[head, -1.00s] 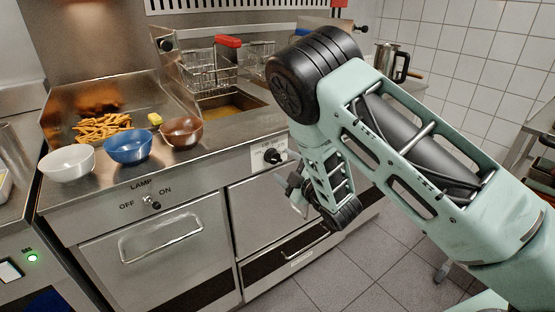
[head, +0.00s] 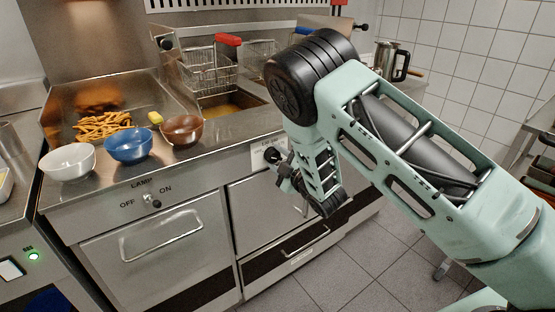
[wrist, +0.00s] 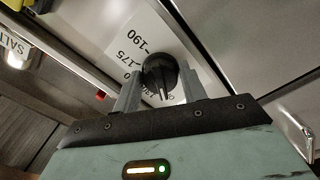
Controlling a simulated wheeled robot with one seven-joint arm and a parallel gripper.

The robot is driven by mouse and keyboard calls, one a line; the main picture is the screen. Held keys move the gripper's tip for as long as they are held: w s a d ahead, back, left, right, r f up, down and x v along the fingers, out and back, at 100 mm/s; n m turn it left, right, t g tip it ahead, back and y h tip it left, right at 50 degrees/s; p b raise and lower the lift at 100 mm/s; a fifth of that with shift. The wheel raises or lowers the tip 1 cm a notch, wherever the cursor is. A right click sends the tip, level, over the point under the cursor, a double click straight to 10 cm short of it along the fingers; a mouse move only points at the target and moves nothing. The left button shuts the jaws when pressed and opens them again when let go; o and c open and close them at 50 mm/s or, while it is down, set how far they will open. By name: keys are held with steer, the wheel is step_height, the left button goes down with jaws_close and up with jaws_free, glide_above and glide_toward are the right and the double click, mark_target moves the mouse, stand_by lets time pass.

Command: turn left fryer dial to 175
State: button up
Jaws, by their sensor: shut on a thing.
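The black fryer dial (wrist: 160,72) sits on a white scale plate (wrist: 120,35) in the wrist view. The plate reads 190 and 175; further marks are partly hidden behind the dial and a finger. My gripper (wrist: 161,84) is shut on the dial, one grey finger on each side of it. In the head view my gripper (head: 281,170) is up against the fryer front, and the dial is largely hidden behind it. Part of the white plate (head: 262,156) shows there. I cannot tell which number the dial points at.
A fryer basket (head: 207,75) stands over the oil well (head: 228,103). White (head: 67,161), blue (head: 128,145) and brown (head: 182,129) bowls stand on the counter to the left. A lamp switch (head: 152,202) is on the front. The floor to the right is clear.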

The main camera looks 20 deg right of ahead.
steer(key=m+b, duration=0.3)
steer(key=m, duration=0.3)
steer(key=shift+f, duration=0.15)
steer(key=m+b, duration=0.1)
steer(key=m, duration=0.3)
steer(key=shift+b, duration=0.3)
steer(key=m+b, duration=0.1)
steer(key=m, duration=0.2)
steer(key=shift+m, duration=0.3)
steer(key=m+b, duration=0.2)
steer(key=m, duration=0.3)
steer(key=shift+s+a+m, duration=0.1)
steer(key=shift+m, duration=2.4)
steer(key=o, duration=1)
steer(key=shift+c, duration=0.2)
